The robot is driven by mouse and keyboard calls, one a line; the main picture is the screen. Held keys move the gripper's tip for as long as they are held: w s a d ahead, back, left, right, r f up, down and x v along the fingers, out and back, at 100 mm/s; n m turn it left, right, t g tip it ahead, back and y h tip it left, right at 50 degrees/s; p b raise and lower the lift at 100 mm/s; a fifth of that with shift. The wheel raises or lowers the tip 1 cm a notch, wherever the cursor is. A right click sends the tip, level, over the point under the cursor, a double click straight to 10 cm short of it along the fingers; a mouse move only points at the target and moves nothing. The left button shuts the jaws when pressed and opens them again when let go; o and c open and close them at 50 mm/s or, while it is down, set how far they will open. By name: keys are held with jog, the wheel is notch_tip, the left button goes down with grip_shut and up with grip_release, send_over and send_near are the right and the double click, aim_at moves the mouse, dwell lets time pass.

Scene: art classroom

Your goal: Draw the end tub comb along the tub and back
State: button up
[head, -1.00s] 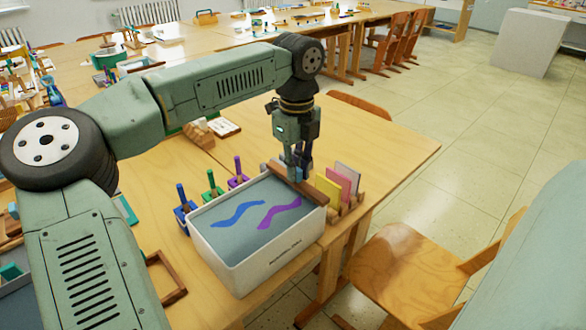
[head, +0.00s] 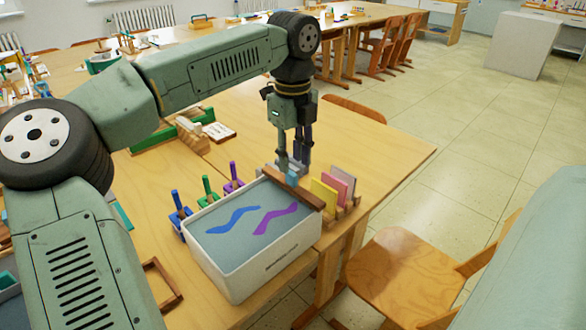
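The tub (head: 268,270) is a white rectangular box on the near table. It holds grey-blue liquid with one blue and one purple wavy streak on top. The comb (head: 312,198) is a brown wooden bar lying across the tub's right end, with a light blue block-like part (head: 292,177) on it. My gripper (head: 294,165) points down over the comb, with a visible gap between its fingers and the light blue part at their tips. It looks open; whether a finger touches the comb is too small to tell. The comb's underside is hidden.
Blue (head: 180,213), green (head: 207,190) and purple (head: 233,178) handled tools stand left of the tub. A wooden frame (head: 163,283) lies left. The table beyond the tub is mostly clear.

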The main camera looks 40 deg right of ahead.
aim_at(293, 172)
notch_tip(293, 172, up, 8)
jog(key=shift+s+f, duration=0.1)
dwell(0.4)
